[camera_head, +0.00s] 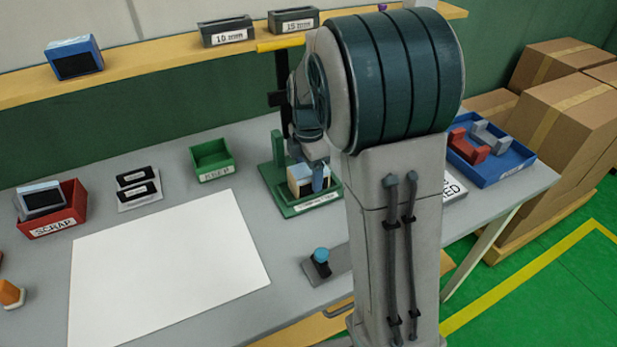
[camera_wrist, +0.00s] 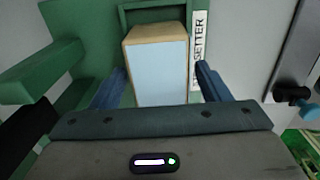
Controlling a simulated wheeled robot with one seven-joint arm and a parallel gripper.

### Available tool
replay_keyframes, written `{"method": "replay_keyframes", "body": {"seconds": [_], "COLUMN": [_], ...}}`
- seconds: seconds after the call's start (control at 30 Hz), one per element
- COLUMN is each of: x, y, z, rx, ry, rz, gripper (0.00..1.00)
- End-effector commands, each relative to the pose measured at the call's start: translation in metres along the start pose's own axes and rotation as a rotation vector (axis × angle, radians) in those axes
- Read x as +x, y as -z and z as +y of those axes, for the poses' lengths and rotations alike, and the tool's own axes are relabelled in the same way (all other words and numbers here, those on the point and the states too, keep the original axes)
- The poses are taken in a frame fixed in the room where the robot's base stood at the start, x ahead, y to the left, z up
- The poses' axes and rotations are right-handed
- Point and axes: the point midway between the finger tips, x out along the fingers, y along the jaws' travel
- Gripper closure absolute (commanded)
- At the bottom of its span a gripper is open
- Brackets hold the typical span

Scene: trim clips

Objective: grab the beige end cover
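The beige end cover (camera_wrist: 158,65) is a block with beige edges and a pale blue face. It sits in the green fixture (camera_wrist: 70,45), whose label partly reads "SETTER". In the head view the cover (camera_head: 298,176) stands in the same green fixture (camera_head: 270,182), partly hidden by a blue finger. My gripper (camera_wrist: 160,85) is open, with one blue finger on each side of the cover. In the wrist view some gap shows at the right finger; the left finger is very near the cover's edge, and I cannot tell whether it touches. My gripper (camera_head: 318,178) also shows at the fixture in the head view.
A white sheet (camera_head: 165,270), green bin (camera_head: 212,160), red scrap bin (camera_head: 55,215) and black-topped parts (camera_head: 138,188) lie to the left. A blue-knobbed device (camera_head: 320,262) is in front. A blue tray (camera_head: 500,165) is right, behind my arm. A shelf (camera_head: 150,68) runs behind.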

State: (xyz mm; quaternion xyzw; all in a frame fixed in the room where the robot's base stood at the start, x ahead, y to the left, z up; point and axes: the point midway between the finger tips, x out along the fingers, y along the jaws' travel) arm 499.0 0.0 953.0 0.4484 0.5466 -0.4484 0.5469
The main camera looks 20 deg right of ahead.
Motion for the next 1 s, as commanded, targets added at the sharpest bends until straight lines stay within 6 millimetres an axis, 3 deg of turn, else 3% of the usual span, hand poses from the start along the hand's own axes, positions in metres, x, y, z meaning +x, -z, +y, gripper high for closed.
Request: {"method": "replay_keyframes", "body": {"seconds": [0.03, 0.13, 0.2, 0.57, 0.8, 1.0], "x": [0.0, 0.0, -0.001, -0.007, -0.041, -0.067], "y": [0.0, 0.0, 0.0, 0.0, -0.001, -0.04], "z": [0.0, 0.0, 0.0, 0.001, 0.001, -0.023], "rx": [0.0, 0.0, 0.0, 0.001, 0.0, 0.008], "ry": [0.0, 0.0, -0.001, -0.003, -0.005, -0.005], "rz": [0.0, 0.0, 0.0, 0.0, 0.0, 0.0], "gripper": [0.46, 0.74, 0.79, 0.79, 0.79, 0.79]}}
